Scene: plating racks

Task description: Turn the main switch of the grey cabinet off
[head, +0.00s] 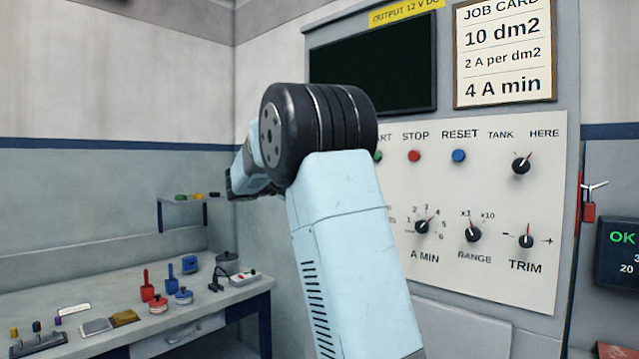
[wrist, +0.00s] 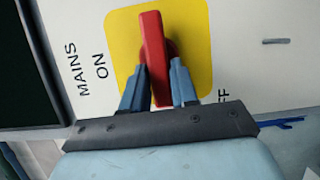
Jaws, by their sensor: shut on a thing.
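The main switch shows in the wrist view as a red bar handle (wrist: 154,50) on a yellow plate (wrist: 201,38). The handle stands nearly upright in that picture, leaning slightly left at the top. "MAINS ON" is printed sideways left of the plate; a partly hidden label ending in "FF" is at its lower right. My gripper (wrist: 158,80) is shut on the handle, one blue-grey finger on each side. In the head view the grey cabinet (head: 571,60) stands at the right; my arm covers part of its front, and the main switch is not visible there.
The cabinet's white panel (head: 440,270) carries buttons and knobs, with a dark screen (head: 370,70) and job card (head: 504,50) above. A bench (head: 215,300) with small tools stands at the left. A red padlock (head: 589,211) hangs at the cabinet's right edge.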

